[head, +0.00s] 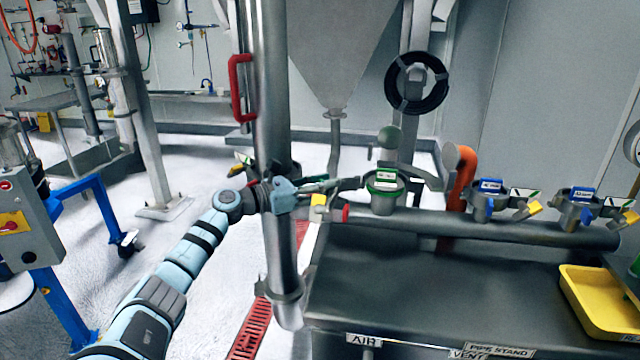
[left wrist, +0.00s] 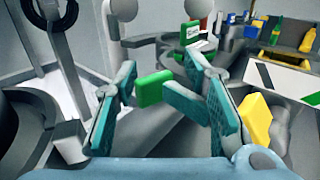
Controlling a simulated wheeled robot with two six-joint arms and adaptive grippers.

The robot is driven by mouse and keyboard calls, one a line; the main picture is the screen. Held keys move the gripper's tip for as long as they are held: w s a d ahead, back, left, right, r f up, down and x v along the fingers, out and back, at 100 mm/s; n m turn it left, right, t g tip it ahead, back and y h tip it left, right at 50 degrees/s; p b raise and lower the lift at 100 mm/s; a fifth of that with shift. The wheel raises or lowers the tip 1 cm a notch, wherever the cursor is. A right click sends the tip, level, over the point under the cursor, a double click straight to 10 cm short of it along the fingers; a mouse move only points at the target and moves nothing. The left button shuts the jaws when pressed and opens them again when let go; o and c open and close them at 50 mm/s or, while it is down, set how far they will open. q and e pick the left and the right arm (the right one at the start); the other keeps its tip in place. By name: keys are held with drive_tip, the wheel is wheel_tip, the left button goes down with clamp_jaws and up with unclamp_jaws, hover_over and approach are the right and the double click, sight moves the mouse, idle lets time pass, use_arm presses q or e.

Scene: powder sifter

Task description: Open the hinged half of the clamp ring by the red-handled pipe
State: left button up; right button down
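The vertical pipe (head: 272,110) with the red handle (head: 239,88) stands left of centre in the head view. A grey clamp ring (head: 262,168) shows around it at gripper height, partly hidden by my left arm. My left gripper (head: 335,185) extends past the pipe, pointing right. In the left wrist view its teal-padded fingers (left wrist: 168,98) are spread apart. A green tab (left wrist: 155,88) shows between them, and I cannot tell whether either finger touches it. A yellow tag (left wrist: 256,118) is beside the right finger. A grey curved part (left wrist: 25,125) shows at left. My right gripper is not in view.
Blue-marked clamps (head: 488,200) stand along the horizontal pipe further right. A yellow tray (head: 596,310) lies at bottom right. The dark bench (head: 420,290) top is mostly clear.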

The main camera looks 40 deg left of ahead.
use_arm(q)
drive_tip(key=shift+s+a+f, duration=0.2)
drive_tip(key=v, duration=0.7)
drive_tip(key=shift+s, duration=0.2)
drive_tip(key=shift+s+a, duration=0.15)
drive_tip(key=shift+a, duration=0.1)
idle(0.3)
